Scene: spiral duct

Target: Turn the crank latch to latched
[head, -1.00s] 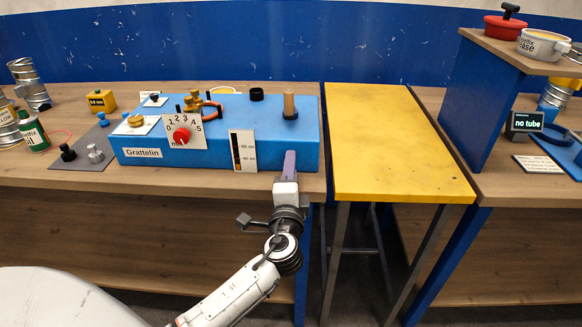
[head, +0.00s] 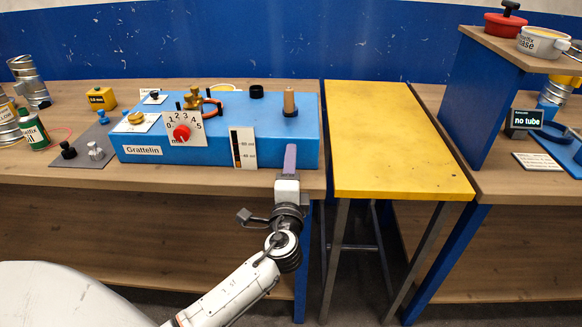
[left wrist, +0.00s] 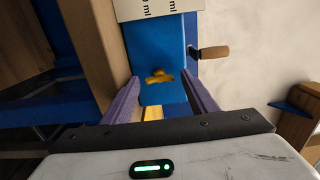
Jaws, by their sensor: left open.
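A blue box labelled "Grattelin" (head: 225,158) sits on the wooden bench. A small brass, lever-like piece (left wrist: 160,76) is on its front face beside the gauge plate, seen in the left wrist view; my gripper hides it in the head view. An upright wooden handle (head: 290,102) stands on the box's right top; it also shows in the left wrist view (left wrist: 213,52). I cannot tell for sure which is the crank latch. My left gripper (head: 290,157) is open at the box's front right, its purple fingers (left wrist: 163,98) either side of the brass piece, with no visible contact. My right gripper is out of view.
The gauge plate (head: 243,148) and red dial knob (head: 181,133) are left of my gripper. A clear yellow table (head: 390,140) stands to the right. A grey mat (head: 88,155) with small knobs and a green can (head: 33,132) lie at the left.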

